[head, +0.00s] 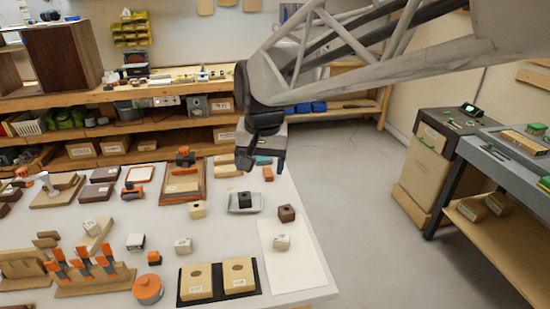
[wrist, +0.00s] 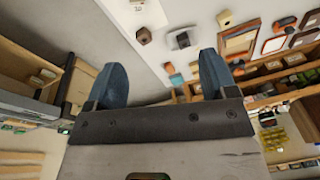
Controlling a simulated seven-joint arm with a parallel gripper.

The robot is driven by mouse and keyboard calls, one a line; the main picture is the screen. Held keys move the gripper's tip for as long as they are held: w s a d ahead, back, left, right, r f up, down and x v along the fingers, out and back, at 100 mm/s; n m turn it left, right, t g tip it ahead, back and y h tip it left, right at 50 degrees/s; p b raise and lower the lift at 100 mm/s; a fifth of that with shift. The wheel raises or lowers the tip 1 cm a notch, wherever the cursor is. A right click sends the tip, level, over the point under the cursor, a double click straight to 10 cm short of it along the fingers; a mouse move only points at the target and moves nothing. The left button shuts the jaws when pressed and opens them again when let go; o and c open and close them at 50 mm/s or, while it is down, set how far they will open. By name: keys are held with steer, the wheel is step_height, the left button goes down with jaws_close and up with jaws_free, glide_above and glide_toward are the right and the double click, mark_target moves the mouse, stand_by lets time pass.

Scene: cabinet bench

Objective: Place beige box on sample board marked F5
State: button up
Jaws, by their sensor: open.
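Several small beige boxes are on the white table in the head view. One beige box (head: 198,210) stands behind the others, one (head: 183,246) nearer the front, and a pale box (head: 282,242) sits on a white sheet (head: 300,268). Two tan boards, left (head: 197,284) and right (head: 238,277), lie on a black mat, each with a dark round spot. Their labels are too small to read, so I cannot tell which is F5. My gripper (head: 246,160) is above the table's far right part. In the wrist view it (wrist: 160,80) is open with nothing between the fingers.
A grey tray (head: 233,209) holding a dark block and a brown block (head: 287,213) are on the table below my gripper. An orange round container (head: 147,289) and orange-topped racks are at front left.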

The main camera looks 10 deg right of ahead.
steer(key=s+d+f+n, duration=0.1)
steer(key=s+d+f, duration=0.1)
steer(key=s+d, duration=0.3)
steer(key=s+d+f+n+t, duration=0.1)
steer(key=s+d+f, duration=0.2)
steer(key=s, duration=1)
steer(key=shift+s+d+h, duration=0.3)
steer(key=shift+d+h, duration=0.1)
steer(key=shift+d, duration=0.75)
